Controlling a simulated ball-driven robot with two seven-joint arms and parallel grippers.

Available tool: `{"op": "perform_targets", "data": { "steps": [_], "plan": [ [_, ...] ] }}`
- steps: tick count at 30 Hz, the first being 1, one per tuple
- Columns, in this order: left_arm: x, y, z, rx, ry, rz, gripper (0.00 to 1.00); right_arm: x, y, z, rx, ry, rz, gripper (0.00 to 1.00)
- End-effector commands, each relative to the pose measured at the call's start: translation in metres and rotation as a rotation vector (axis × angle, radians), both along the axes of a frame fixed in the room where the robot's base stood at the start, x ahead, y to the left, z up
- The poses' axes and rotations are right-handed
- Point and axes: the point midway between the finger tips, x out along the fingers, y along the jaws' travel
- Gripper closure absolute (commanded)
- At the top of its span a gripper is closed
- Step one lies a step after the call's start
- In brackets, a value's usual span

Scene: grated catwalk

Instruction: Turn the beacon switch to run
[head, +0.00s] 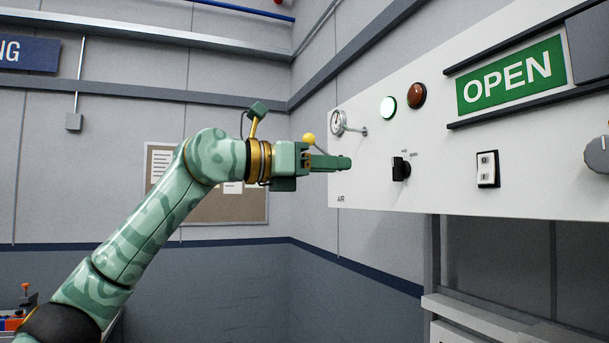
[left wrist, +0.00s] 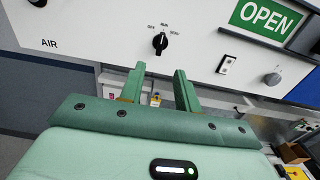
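The beacon switch looks to be the black rotary knob (head: 401,168) on the white wall panel (head: 540,188). In the left wrist view the knob (left wrist: 160,42) sits beyond the fingers, with small labels around it, including OFF at its left and RUN above. I cannot tell for certain which label it points at. My left gripper (head: 346,163) reaches in from the left, short of the knob and apart from it. In the left wrist view its two green fingers (left wrist: 157,70) are spread with nothing between them. My right gripper is in neither view.
A gauge (head: 337,122) and a yellow ball-ended lever (head: 309,139) are close to my left gripper. A lit lamp (head: 388,107), a red lamp (head: 416,95), a rocker switch (head: 488,169), a grey knob (head: 598,154) and a green OPEN sign (head: 511,75) share the panel.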

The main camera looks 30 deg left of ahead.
Motion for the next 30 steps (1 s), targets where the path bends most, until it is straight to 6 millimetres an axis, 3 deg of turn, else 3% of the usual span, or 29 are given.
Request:
{"op": "perform_targets", "data": {
  "steps": [3,9,26,30],
  "plan": [
    [-0.019,0.016,-0.002,0.0,-0.001,0.003,0.67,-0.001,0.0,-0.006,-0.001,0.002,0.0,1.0],
    [-0.036,0.028,0.0,-0.001,-0.001,0.0,0.67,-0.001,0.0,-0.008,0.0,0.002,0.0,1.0],
    [-0.038,0.03,0.001,-0.004,0.0,0.0,0.67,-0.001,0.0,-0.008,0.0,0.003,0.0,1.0],
    [-0.04,0.028,0.016,-0.064,-0.055,-0.026,0.67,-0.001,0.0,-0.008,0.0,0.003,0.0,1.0]
  ]
}}
